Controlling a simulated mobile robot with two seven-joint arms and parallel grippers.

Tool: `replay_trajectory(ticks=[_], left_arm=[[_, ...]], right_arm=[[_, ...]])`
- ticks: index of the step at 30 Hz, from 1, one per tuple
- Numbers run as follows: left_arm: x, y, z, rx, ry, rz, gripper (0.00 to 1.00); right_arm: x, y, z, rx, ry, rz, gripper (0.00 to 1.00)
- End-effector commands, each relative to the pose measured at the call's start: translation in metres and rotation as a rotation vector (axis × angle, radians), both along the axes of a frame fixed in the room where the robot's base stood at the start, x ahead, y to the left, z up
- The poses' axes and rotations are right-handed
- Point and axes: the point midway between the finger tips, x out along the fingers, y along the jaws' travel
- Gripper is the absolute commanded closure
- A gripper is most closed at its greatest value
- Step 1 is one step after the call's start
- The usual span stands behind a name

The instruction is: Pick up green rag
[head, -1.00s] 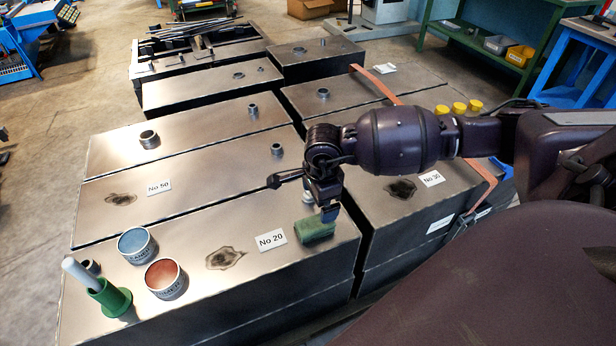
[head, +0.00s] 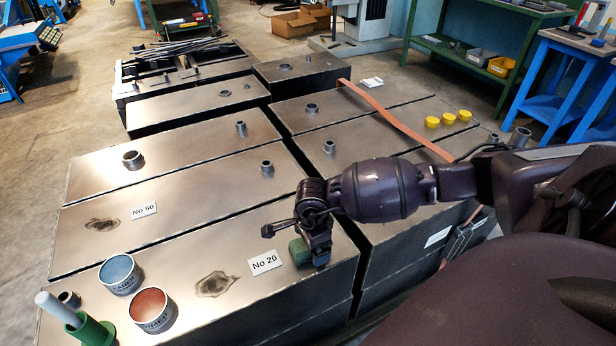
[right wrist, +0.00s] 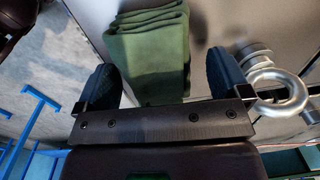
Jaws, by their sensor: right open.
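The green rag (head: 299,251) is a folded dark green cloth on the metal box labelled No 20, near its right end. In the right wrist view the rag (right wrist: 147,50) lies between the two dark fingers, with a gap on each side. My right gripper (head: 318,255) is open, pointing down at the rag's right side, and partly hides it in the head view. The open gripper also shows in the right wrist view (right wrist: 167,82). My left gripper is not in view.
A metal eye ring (right wrist: 280,92) stands close beside the right finger. Blue (head: 121,274) and red (head: 152,312) cans and a green holder (head: 90,331) stand at the box's left end. Yellow caps (head: 448,119) and an orange strap (head: 395,120) lie on boxes behind.

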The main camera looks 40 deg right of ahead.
Motion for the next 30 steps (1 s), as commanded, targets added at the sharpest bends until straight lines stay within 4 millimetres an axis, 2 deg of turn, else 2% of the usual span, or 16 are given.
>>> replay_trajectory(ticks=[2,8,19,26,30], left_arm=[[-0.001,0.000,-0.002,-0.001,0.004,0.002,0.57],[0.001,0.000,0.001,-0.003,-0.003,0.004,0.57],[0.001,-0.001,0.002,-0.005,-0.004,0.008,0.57],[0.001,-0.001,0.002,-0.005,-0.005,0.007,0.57],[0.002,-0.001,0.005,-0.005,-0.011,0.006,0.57]], right_arm=[[0.000,0.000,-0.007,-0.001,0.001,0.000,0.05],[0.001,0.000,-0.005,-0.001,-0.003,0.001,0.05],[0.001,0.000,-0.005,-0.001,-0.002,0.001,0.59],[0.001,0.000,-0.004,-0.001,-0.003,0.001,0.59],[0.002,0.000,0.006,0.000,-0.006,0.001,0.59]])
